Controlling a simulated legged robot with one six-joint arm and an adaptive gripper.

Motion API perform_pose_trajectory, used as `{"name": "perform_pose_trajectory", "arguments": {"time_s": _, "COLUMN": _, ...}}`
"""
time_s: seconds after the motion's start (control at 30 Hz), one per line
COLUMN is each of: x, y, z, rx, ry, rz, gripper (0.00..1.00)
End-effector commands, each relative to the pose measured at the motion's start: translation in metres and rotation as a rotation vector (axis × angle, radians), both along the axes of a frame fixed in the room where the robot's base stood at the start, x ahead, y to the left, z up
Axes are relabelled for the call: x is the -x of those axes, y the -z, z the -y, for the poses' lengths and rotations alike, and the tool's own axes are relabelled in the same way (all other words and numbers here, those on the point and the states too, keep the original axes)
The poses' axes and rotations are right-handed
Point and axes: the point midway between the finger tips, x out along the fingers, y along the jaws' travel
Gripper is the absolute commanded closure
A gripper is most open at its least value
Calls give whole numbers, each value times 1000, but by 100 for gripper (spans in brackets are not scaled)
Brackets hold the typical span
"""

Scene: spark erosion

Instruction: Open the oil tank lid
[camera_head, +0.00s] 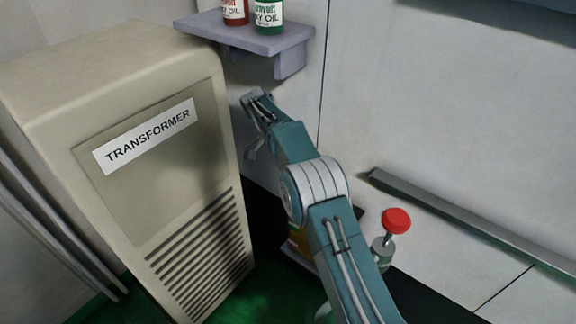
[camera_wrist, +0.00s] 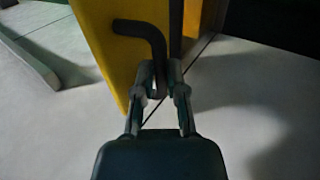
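In the wrist view a yellow panel (camera_wrist: 106,45), possibly the oil tank lid, stands at an angle, with a dark bent handle (camera_wrist: 150,32) on its face. My gripper (camera_wrist: 160,68) has its two fingers on either side of the handle's lower end. The fingertips are fairly close together, but I cannot tell whether they touch the handle. In the head view my gripper (camera_head: 253,147) hangs from the arm's far end, beside the transformer cabinet. Part of a yellow thing (camera_head: 297,240) shows low behind my arm, which hides most of it.
The beige transformer cabinet (camera_head: 210,165) stands close on the left. A shelf (camera_head: 240,38) with a red bottle (camera_head: 235,12) and a green bottle (camera_head: 268,16) juts out above. A red knob (camera_head: 396,221) stands right of my arm. A grey rail (camera_head: 470,222) runs along the right wall.

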Motion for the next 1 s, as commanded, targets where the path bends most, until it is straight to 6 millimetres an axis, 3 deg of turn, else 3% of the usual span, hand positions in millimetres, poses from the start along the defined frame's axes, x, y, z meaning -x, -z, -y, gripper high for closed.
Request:
{"name": "perform_pose_trajectory", "arguments": {"time_s": 0.03, "x": 2, "y": 4, "z": 0, "rx": 2, "ry": 0, "rz": -12, "gripper": 66}}
{"name": "perform_pose_trajectory", "arguments": {"time_s": 0.07, "x": 2, "y": 4, "z": 0, "rx": 2, "ry": 0, "rz": -12, "gripper": 53}}
{"name": "perform_pose_trajectory", "arguments": {"time_s": 0.1, "x": 2, "y": 4, "z": 0, "rx": 2, "ry": 0, "rz": -10, "gripper": 49}}
{"name": "perform_pose_trajectory", "arguments": {"time_s": 0.57, "x": 2, "y": -2, "z": 1, "rx": -12, "ry": 1, "rz": 6, "gripper": 49}}
{"name": "perform_pose_trajectory", "arguments": {"time_s": 1.0, "x": 15, "y": -12, "z": 22, "rx": -111, "ry": 1, "rz": 73, "gripper": 49}}
